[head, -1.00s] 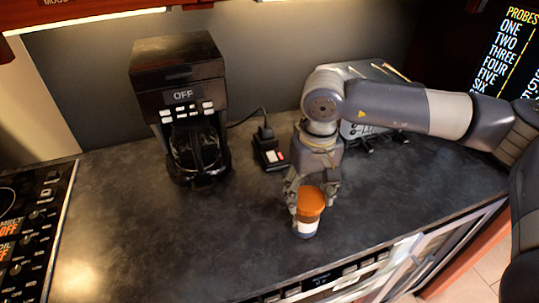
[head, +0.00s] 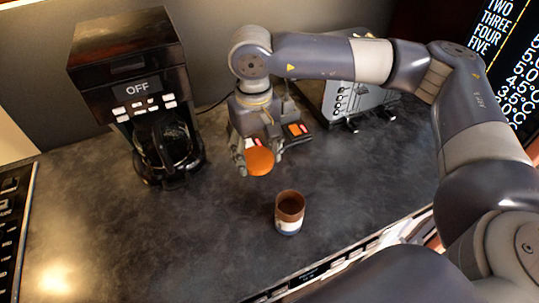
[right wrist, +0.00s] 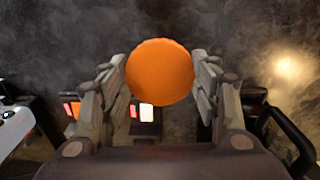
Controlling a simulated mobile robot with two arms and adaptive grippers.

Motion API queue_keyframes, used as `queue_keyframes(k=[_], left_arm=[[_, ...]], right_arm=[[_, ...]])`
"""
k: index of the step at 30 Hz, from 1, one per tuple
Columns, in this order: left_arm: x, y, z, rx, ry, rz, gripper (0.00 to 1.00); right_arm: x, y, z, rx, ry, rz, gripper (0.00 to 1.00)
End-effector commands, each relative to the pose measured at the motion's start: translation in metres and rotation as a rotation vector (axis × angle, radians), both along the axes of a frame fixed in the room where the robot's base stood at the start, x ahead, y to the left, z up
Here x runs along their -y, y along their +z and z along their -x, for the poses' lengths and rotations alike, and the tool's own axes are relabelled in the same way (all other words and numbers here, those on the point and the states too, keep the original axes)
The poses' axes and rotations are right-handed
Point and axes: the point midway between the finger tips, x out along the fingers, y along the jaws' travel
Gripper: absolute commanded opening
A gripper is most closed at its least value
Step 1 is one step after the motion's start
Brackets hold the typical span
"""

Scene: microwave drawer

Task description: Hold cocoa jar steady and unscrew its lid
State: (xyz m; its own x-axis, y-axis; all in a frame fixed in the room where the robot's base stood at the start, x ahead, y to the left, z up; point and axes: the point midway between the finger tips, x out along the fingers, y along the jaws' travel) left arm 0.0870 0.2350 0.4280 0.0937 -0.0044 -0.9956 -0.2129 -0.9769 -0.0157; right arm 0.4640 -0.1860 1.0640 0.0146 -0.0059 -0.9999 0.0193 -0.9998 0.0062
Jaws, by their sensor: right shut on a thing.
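The cocoa jar (head: 289,213) stands upright and uncovered on the dark counter, with brown contents showing at its open top and a white and blue band lower down. My right gripper (head: 259,158) is shut on the round orange lid (head: 260,162), above the counter, up and to the left of the jar and apart from it. In the right wrist view the lid (right wrist: 160,72) sits between the two fingers of the gripper (right wrist: 160,85). The jar does not show in that view. My left gripper is not in view.
A black coffee maker (head: 130,75) marked OFF stands at the left. A small device with red and white buttons (head: 297,130) lies behind my right gripper, and a grey appliance (head: 350,100) stands further right. The counter (head: 170,240) is bare left of the jar.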

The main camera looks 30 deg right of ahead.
Motion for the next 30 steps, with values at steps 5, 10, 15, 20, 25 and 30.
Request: queue_keyframes(k=[5,10,15,20,25,30], left_arm=[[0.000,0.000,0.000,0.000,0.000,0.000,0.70],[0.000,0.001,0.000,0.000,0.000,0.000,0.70],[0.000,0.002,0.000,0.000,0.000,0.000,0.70],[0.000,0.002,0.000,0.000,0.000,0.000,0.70],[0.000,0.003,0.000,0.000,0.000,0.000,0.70],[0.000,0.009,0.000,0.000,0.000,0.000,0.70]], right_arm=[[-0.001,0.000,-0.005,0.005,0.008,0.002,0.28],[-0.002,0.000,-0.011,0.011,0.016,0.002,0.28],[0.000,-0.002,-0.019,0.010,0.010,-0.001,0.28],[0.007,-0.005,-0.024,0.001,-0.009,-0.004,0.28],[0.014,-0.008,-0.026,-0.010,-0.028,-0.006,0.28],[0.016,-0.020,-0.026,-0.018,-0.037,-0.005,0.28]])
